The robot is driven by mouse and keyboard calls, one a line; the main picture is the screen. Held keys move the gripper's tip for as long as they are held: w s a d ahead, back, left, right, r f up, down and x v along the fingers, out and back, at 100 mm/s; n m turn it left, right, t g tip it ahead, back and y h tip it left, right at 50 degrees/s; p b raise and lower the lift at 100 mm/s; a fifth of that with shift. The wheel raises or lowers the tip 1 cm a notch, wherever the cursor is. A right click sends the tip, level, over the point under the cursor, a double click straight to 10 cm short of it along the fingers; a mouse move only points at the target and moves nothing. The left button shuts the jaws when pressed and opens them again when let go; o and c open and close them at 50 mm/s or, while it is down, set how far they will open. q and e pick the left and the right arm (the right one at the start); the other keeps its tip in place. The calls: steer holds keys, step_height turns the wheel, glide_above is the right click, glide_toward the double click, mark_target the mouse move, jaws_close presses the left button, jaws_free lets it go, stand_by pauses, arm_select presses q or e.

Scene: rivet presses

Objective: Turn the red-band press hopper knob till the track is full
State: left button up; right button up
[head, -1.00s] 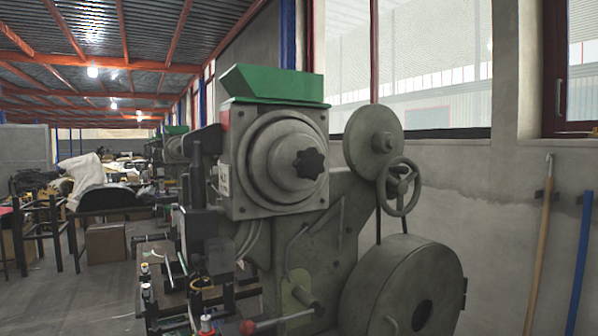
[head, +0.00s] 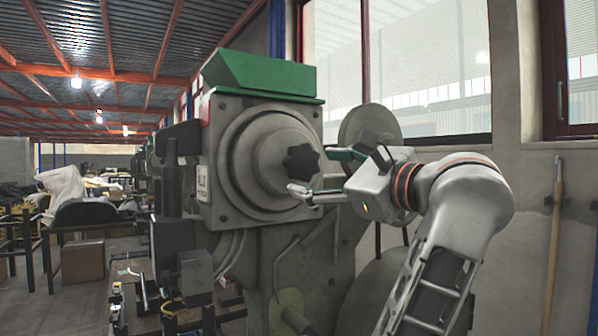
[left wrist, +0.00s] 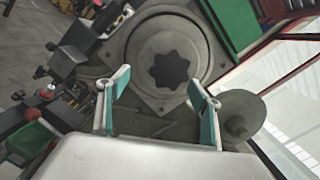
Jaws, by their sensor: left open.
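The press (head: 225,170) has a green hopper (head: 262,75) on top and a red patch at the upper left edge of its front plate. The dark, lobed hopper knob (head: 300,160) sits at the centre of the round grey housing. It also shows in the left wrist view (left wrist: 170,71). My left gripper (head: 312,172) is open and empty, close to the knob and facing it. In the left wrist view its two fingers (left wrist: 158,80) frame the knob from below; I see no contact. I cannot make out the track or its fill. My right gripper is not in view.
A round grey disc (head: 370,125) stands behind my left gripper. A dark block assembly (head: 178,190) juts out at the press's left. The wall with windows (head: 425,70) is on the right, with a wooden pole (head: 556,235) against it.

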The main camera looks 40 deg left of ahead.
mark_target(307, 165)
arm_select(q)
steer(key=shift+t+h, duration=0.7)
steer(key=shift+t, duration=0.1)
steer(key=x, duration=0.2)
steer(key=r+x, duration=0.1)
steer(key=x, duration=0.1)
steer(key=w+x, duration=0.1)
steer(key=x, duration=0.2)
steer(key=shift+w+d+r, duration=0.1)
steer(key=shift+d+r, duration=0.05)
steer(key=c, duration=1.1)
